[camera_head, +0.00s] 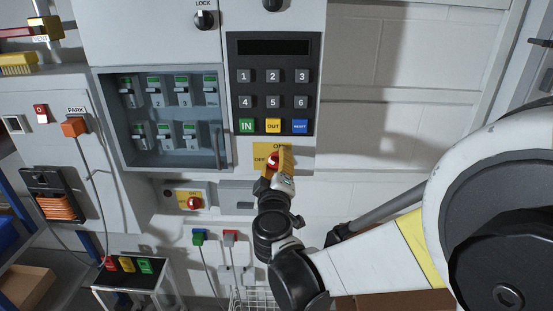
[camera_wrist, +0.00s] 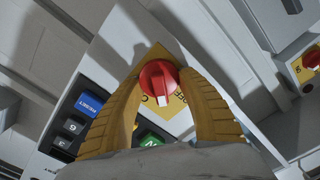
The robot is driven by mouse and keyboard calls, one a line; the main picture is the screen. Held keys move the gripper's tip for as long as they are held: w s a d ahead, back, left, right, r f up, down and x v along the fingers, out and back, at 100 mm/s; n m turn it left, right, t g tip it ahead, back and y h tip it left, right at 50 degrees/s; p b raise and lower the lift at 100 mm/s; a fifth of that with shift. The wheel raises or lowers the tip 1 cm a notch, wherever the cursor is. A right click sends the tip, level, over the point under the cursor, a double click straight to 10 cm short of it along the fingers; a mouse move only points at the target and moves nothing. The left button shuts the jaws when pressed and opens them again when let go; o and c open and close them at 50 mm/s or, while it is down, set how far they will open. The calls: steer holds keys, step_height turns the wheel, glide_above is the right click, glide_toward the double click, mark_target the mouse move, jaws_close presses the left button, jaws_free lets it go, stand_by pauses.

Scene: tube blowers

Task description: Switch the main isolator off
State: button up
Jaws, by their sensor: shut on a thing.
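The main isolator is a red rotary knob (camera_head: 273,160) on a yellow plate (camera_head: 259,148) marked ON at the top and OFF at the left, below the keypad. My gripper (camera_head: 279,163) reaches it from below and is shut on it. In the wrist view the red knob (camera_wrist: 157,77) sits between the two yellow fingers of my gripper (camera_wrist: 163,80). A white mark on the knob points toward the bottom of that view. In the head view the fingers hide part of the knob and plate, so its setting there is hard to read.
A keypad panel (camera_head: 273,90) is directly above. A glazed breaker box (camera_head: 164,118) stands to the left. A second red knob (camera_head: 194,203) on a yellow plate is at lower left. Green (camera_head: 199,237) and red (camera_head: 231,236) plugs with cables hang below. Wall at right is clear.

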steer(key=n, duration=0.3)
steer(key=shift+f+n, duration=0.1)
steer(key=shift+n, duration=0.3)
steer(key=shift+n+b, duration=0.3)
steer(key=shift+n, duration=1.5)
steer(key=o, duration=1.1)
steer(key=shift+o, duration=0.2)
steer(key=s, duration=1.2)
steer(key=shift+a, duration=0.25)
